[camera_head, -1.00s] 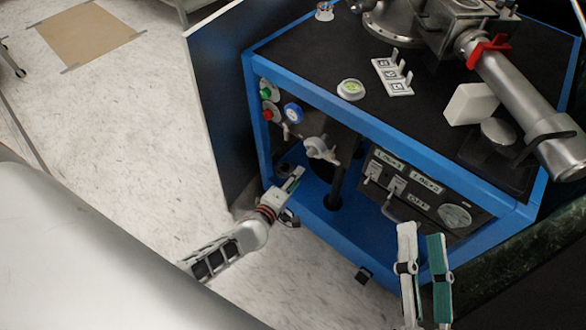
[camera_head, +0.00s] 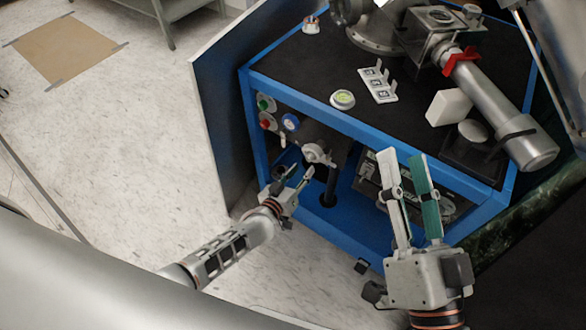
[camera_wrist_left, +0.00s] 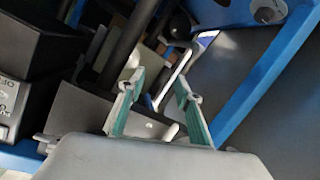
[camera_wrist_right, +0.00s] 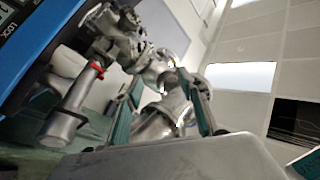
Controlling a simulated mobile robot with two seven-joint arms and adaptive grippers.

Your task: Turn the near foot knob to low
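A small black foot (camera_head: 362,267) shows under the bottom edge of the blue frame (camera_head: 345,245) in the head view; I cannot tell a knob or its setting on it. My left gripper (camera_head: 295,174) is at the frame's open front, just below a grey valve handle (camera_head: 318,153). Its fingers are apart and empty in the left wrist view (camera_wrist_left: 160,92). My right gripper (camera_head: 402,157) is raised in front of the switch panel (camera_head: 368,188), partly hiding it. Its fingers are apart and empty in the right wrist view (camera_wrist_right: 160,88).
The black cart top (camera_head: 300,75) carries a steel pump assembly (camera_head: 485,90), a white block (camera_head: 450,107), a round green-faced level (camera_head: 342,99) and a white label stand (camera_head: 378,86). Green and red buttons (camera_head: 266,121) and a blue gauge sit on the front. Pale floor lies open to the left.

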